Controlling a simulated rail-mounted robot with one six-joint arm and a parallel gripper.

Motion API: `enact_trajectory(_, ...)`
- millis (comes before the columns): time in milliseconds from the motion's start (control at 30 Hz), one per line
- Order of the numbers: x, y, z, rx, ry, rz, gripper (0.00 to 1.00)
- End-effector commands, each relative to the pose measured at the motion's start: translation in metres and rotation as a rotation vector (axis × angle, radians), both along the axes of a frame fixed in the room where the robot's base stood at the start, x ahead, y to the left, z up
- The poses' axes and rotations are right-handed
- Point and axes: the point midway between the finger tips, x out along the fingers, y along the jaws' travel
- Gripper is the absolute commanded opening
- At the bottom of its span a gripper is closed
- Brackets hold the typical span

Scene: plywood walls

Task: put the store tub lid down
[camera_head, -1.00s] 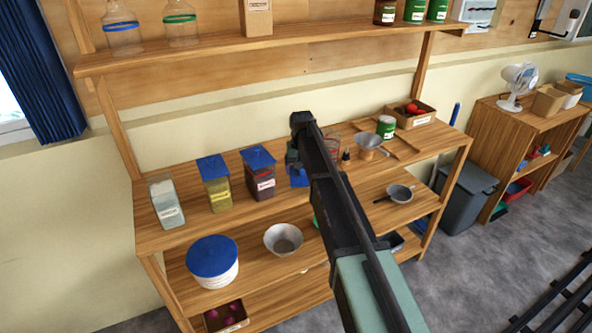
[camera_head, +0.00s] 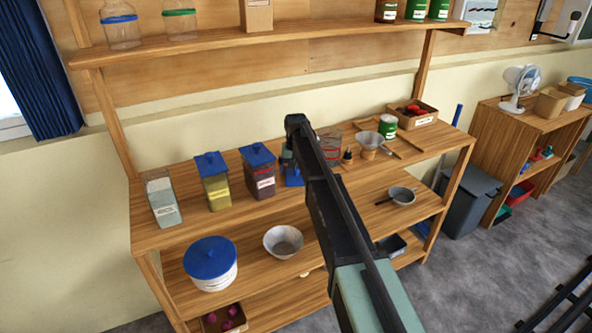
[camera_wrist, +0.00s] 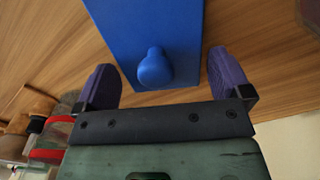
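A blue square lid (camera_wrist: 150,30) with a round knob (camera_wrist: 154,70) shows in the wrist view, over the wooden bench top. In the head view the lid (camera_head: 293,178) is low at the bench top, right of the red-brown tub, partly hidden by my arm. My gripper (camera_wrist: 162,62) is open; its purple fingers stand wide apart on either side of the knob, with gaps to it. A clear tub with pale contents (camera_head: 164,205) stands without a lid at the bench's left end.
A yellow tub (camera_head: 215,190) and a red-brown tub (camera_head: 260,180) wear blue lids. A glass beaker (camera_head: 331,148) and funnel (camera_head: 370,140) stand right of my arm. A shelf (camera_head: 250,46) runs above. Bare bench lies in front of the tubs.

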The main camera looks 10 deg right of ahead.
Motion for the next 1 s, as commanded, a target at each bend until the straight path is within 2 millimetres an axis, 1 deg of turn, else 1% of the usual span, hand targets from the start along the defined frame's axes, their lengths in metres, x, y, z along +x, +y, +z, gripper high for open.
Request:
enact_trajectory(233, 0.000, 0.000, 0.001, 0.000, 0.000, 0.000, 1.00)
enact_trajectory(367, 0.000, 0.000, 0.012, 0.000, 0.000, 0.000, 1.00)
enact_trajectory(467, 0.000, 0.000, 0.031, 0.000, 0.000, 0.000, 1.00)
enact_trajectory(700, 0.000, 0.000, 0.096, 0.000, 0.000, 0.000, 1.00)
enact_trajectory(800, 0.000, 0.000, 0.117, 0.000, 0.000, 0.000, 1.00)
enact_trajectory(900, 0.000, 0.000, 0.126, 0.000, 0.000, 0.000, 1.00)
enact_trajectory(1000, 0.000, 0.000, 0.126, 0.000, 0.000, 0.000, 1.00)
